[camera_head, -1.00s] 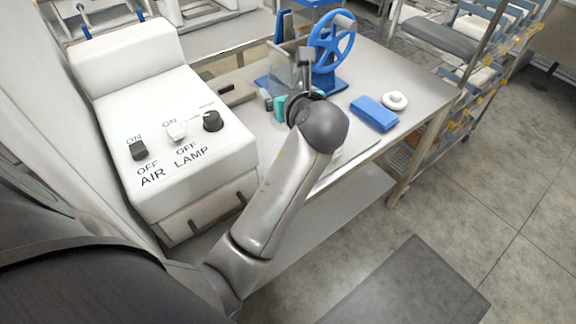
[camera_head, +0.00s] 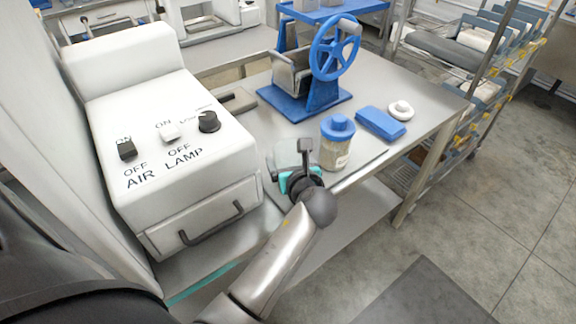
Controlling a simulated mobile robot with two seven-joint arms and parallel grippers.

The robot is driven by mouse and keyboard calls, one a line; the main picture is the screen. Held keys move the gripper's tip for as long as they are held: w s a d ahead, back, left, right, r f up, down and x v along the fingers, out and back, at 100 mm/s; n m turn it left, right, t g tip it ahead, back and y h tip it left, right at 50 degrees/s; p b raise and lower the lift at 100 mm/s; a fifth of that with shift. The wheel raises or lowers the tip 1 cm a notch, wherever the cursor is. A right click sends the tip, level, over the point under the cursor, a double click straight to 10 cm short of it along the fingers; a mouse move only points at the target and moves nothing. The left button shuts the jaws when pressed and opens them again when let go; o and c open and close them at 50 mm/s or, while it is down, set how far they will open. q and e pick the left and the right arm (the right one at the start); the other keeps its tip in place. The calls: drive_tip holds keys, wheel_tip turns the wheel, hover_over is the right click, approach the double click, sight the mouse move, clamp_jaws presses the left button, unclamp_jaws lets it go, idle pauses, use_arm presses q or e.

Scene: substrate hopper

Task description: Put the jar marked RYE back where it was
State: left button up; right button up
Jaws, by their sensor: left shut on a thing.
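A clear jar (camera_head: 337,152) with a blue lid stands upright near the table's front edge, with pale grainy contents. A small label shows low on it, too small to read, so I cannot tell if it is RYE. My left gripper (camera_head: 293,180), with teal fingers, is just left of this jar and apart from it. It is shut on a pale grey-green, see-through thing (camera_head: 288,153), partly hidden by the gripper; I cannot tell what it is. My right gripper is not in view.
A blue stand with a handwheel (camera_head: 335,48) and a tub is behind the jar. A blue block (camera_head: 380,123) and a white round piece (camera_head: 401,110) lie to the right. A white AIR/LAMP box (camera_head: 170,140) stands left. A shelf rack (camera_head: 480,85) is at right.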

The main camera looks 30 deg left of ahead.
use_arm(q)
drive_tip(key=shift+f, duration=0.55)
drive_tip(key=shift+r, duration=0.1)
drive_tip(key=o, duration=1.4)
drive_tip(key=shift+f, duration=0.2)
drive_tip(key=shift+r, duration=0.1)
